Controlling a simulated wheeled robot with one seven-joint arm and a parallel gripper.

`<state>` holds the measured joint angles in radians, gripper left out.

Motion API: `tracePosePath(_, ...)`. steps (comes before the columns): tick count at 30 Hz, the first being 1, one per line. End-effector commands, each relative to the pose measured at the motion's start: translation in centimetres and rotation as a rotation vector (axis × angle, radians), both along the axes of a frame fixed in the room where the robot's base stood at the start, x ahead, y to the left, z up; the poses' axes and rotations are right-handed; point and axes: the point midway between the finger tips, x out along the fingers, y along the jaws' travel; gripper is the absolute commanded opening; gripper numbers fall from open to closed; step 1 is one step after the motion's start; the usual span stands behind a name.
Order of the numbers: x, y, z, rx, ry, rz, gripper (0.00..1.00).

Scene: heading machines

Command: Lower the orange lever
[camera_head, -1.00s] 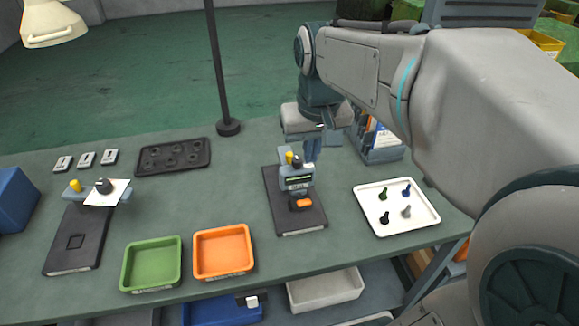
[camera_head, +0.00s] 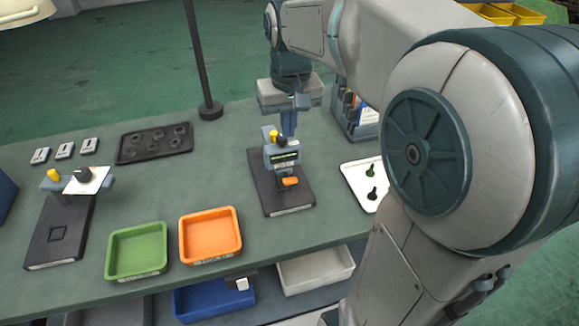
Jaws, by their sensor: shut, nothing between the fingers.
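The orange lever (camera_head: 290,182) sticks out low on the front of a small grey-blue machine (camera_head: 283,157). The machine stands on a dark base plate (camera_head: 291,205) on the green table, with a yellow knob and a dark knob on top. My gripper (camera_head: 288,132) points down at the machine's top, behind the lever. It is shut and empty. The lever is clear of the fingers. Whether the fingertips touch the machine's top or rear is hard to tell.
An orange tray (camera_head: 238,248) and a green tray (camera_head: 110,268) sit left of the machine. A white tray (camera_head: 352,178) with dark pegs, partly hidden by my arm, is at right. A second machine (camera_head: 109,187) stands far left. A dark pole (camera_head: 197,60) rises behind.

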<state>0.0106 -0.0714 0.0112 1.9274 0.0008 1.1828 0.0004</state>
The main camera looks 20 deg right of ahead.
Motion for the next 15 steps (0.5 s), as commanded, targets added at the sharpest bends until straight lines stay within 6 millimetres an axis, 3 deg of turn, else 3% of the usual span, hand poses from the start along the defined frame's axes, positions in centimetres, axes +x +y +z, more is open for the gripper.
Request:
tracePosePath(9, 0.6, 0.0, -6.9, 0.000, 0.007, 0.000, 0.00)
tracePosePath(15, -0.2, 0.0, -9.7, 0.000, 0.003, 0.000, 0.00)
